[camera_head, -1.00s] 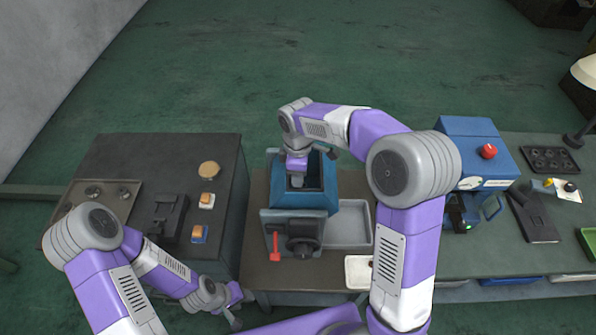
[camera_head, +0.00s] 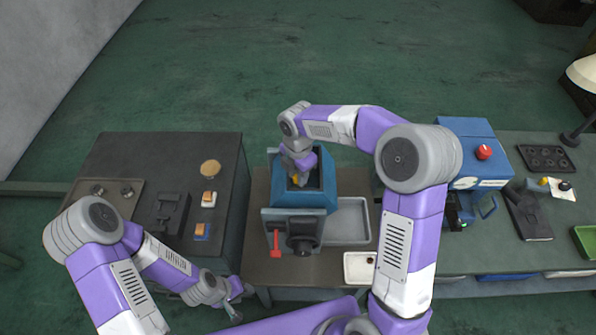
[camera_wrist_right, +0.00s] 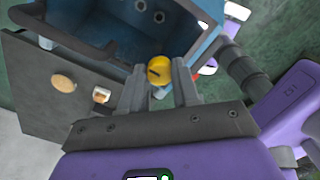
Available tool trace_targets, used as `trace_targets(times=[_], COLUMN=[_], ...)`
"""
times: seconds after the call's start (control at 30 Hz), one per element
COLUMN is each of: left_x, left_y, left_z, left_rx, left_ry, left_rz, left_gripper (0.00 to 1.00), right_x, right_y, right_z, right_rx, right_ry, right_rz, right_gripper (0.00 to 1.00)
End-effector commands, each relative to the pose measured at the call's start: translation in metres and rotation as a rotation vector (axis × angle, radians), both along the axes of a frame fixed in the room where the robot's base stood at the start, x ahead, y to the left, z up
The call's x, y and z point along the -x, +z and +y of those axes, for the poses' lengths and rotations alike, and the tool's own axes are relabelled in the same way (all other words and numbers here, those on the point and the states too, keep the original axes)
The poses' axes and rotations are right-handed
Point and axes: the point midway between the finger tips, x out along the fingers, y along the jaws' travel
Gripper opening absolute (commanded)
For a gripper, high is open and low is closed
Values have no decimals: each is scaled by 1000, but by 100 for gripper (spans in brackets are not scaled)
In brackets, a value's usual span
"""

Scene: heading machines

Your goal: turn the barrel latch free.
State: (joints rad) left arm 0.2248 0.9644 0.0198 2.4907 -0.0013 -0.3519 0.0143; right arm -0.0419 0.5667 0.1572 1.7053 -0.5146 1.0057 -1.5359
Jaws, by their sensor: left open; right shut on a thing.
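The blue machine housing (camera_head: 318,199) stands open at the top on the middle table, with a dark inside. A yellow round piece with a dark slot, which looks like the barrel latch (camera_wrist_right: 158,70), shows between the fingers of my right gripper (camera_wrist_right: 160,82) in the right wrist view. My right gripper is shut on it, reaching down into the housing from above. In the head view only a bit of yellow (camera_head: 295,179) shows under the wrist; the rest is hidden. My left gripper (camera_head: 238,301) is open and empty, low at the left, away from the machine.
A red handle (camera_head: 275,250) and a dark round spindle (camera_head: 303,238) are on the machine's front. A grey tray (camera_head: 348,222) and a white tray (camera_head: 359,267) lie to its right. A dark bench (camera_head: 135,160) stands left, a blue machine (camera_head: 470,150) right.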

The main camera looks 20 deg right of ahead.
Motion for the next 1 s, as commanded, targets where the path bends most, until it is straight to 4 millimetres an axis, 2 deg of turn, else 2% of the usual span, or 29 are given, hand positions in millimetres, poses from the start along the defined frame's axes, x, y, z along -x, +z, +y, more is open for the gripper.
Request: trace_targets(times=[0.3,0.7,0.73,0.87,1.0], left_x=[0,0,0,0,0], left_y=[3,3,3,3,3], left_z=[0,0,0,0,0], left_rx=[0,0,0,0,0], left_ry=[0,0,0,0,0], left_rz=[0,0,0,0,0], left_gripper=[43,43,43,43,43], right_x=[0,0,0,0,0], right_y=[0,0,0,0,0], right_z=[0,0,0,0,0], right_rx=[0,0,0,0,0], right_ry=[67,71,71,71,70], right_rz=[0,0,0,0,0], right_gripper=[0,0,35,55,57])
